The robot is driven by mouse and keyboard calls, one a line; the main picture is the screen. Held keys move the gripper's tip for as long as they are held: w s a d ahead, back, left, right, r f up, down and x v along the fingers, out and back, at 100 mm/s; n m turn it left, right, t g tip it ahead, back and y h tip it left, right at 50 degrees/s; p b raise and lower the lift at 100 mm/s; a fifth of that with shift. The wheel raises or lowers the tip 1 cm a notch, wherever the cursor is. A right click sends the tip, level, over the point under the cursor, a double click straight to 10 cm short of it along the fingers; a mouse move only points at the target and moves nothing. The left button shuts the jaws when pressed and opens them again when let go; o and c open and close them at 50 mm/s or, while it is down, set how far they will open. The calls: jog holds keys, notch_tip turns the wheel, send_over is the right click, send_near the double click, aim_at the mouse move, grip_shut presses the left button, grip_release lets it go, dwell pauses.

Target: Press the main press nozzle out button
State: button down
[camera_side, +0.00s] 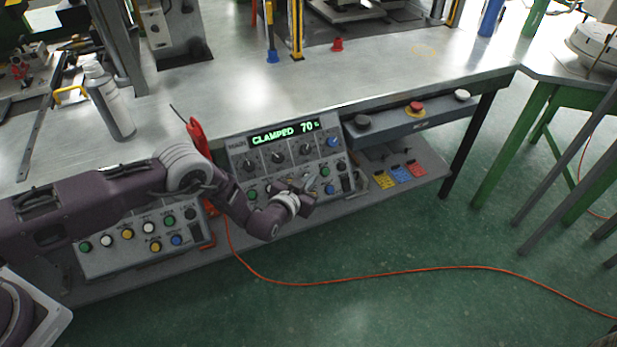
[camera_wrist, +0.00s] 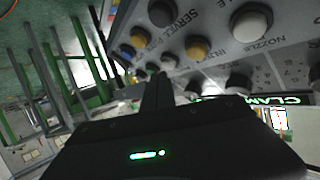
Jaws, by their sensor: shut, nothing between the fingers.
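The main control panel (camera_side: 238,150) stands under the bench edge, with a lit display (camera_side: 285,133) reading CLAMPED 70. My gripper (camera_side: 311,184) is shut and empty, just in front of the panel's lower right part, covering some buttons. In the wrist view my gripper (camera_wrist: 158,88) points at the panel face, seen at a slant. A white button (camera_wrist: 250,22) there sits by a label reading NOZZLE; a yellow button (camera_wrist: 198,48) and a dark button (camera_wrist: 161,13) are beside it. I cannot tell which button is nozzle out, or whether the fingertips touch anything.
A second button panel (camera_side: 130,245) is at the left, partly behind my arm. A bottle (camera_side: 108,100) stands on the bench (camera_side: 200,95). A red emergency stop (camera_side: 415,108) is on a box to the right. An orange cable (camera_side: 400,270) crosses the green floor.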

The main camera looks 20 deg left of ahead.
jog(key=shift+w+a+f, duration=0.3)
jog(key=shift+a+f, duration=0.05)
jog(key=shift+f, duration=0.05)
dwell(0.9)
jog(key=shift+d+r, duration=0.1)
jog(key=shift+s+d+r, duration=0.4)
jog(key=shift+s+r, duration=0.05)
jog(key=shift+s, duration=0.05)
jog(key=s+d+r, duration=0.2)
jog(key=r, duration=0.1)
jog(key=shift+s+d+r, duration=0.1)
jog(key=shift+s+d, duration=0.25)
dwell(0.7)
